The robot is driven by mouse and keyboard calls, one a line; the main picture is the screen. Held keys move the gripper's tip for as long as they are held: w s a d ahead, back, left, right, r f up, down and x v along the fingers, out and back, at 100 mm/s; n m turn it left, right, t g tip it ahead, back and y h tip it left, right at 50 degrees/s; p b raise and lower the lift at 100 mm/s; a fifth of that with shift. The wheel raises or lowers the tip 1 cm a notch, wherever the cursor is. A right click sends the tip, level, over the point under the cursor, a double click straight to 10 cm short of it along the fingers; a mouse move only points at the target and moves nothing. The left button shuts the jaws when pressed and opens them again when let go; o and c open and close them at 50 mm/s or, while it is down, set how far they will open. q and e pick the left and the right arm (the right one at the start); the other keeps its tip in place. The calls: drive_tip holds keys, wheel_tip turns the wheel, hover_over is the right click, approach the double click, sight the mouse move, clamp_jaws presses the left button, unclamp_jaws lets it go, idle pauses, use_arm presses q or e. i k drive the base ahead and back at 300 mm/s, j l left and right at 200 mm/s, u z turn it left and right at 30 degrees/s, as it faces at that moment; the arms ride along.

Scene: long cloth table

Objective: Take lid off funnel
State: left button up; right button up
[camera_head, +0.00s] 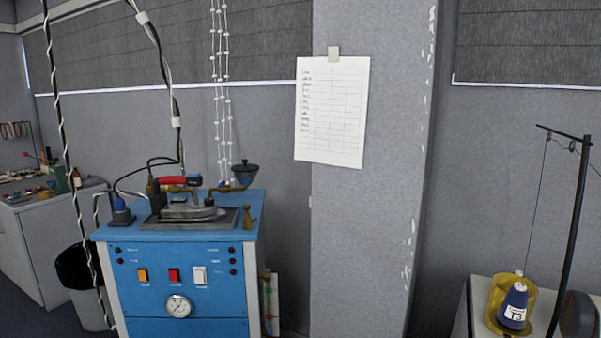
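A small dark funnel (245,178) stands at the back right of the blue steam unit's top. A dark lid (245,167) with a small knob appears to sit on its mouth; the two are small and similar in colour, so the seam is hard to make out. Neither of my grippers is in view.
The blue steam unit (188,270) carries an iron (188,208) with a red handle, cables and a brass fitting (247,217). A black bin (82,285) stands to its left. A pillar (365,230) is to its right, then a thread cone (514,306) on a table.

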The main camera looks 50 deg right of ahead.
sight(245, 168)
drive_tip(key=z, duration=1.2)
